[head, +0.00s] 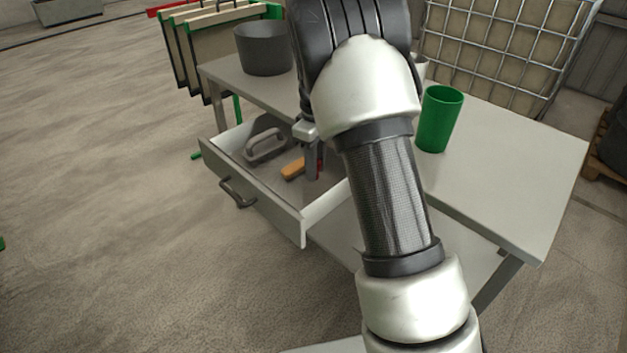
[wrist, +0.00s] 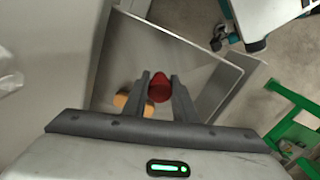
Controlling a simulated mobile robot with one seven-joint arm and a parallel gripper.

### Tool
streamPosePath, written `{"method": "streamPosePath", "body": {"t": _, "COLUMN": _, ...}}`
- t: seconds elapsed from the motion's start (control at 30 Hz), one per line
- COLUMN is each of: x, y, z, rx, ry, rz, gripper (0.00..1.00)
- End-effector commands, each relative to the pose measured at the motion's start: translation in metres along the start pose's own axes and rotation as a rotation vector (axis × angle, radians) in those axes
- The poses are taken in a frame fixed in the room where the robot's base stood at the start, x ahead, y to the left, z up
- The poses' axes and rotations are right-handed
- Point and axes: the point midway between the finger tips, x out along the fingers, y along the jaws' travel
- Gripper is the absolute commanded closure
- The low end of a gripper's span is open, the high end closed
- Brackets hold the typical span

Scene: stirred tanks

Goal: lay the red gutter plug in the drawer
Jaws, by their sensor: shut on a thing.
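The red gutter plug (wrist: 159,88) is between the two fingers of my gripper (wrist: 159,84), which is shut on it. In the head view only a small red part of the plug (head: 319,164) shows beside my gripper (head: 315,172). The drawer (head: 262,188) is pulled open from the grey table, and my fingers reach down inside it. In the wrist view the drawer floor (wrist: 195,75) lies below the plug. I cannot tell whether the plug touches the floor.
In the drawer lie an orange-yellow object (head: 293,169), close to my fingers, and a grey trowel-like tool (head: 265,143). On the table (head: 520,165) stand a green cup (head: 439,118) and a dark grey pot (head: 264,48). The drawer's front part is clear.

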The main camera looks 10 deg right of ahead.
Motion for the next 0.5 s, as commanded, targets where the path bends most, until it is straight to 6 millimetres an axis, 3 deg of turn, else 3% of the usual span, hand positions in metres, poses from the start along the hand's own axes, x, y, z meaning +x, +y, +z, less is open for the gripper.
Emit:
{"method": "streamPosePath", "body": {"t": 0.37, "x": 0.053, "y": 0.000, "z": 0.001, "rx": 0.002, "ry": -0.001, "rz": -0.001, "gripper": 0.96}}
{"method": "streamPosePath", "body": {"t": 0.5, "x": 0.057, "y": 0.000, "z": 0.000, "rx": 0.001, "ry": 0.001, "rz": 0.002, "gripper": 0.96}}
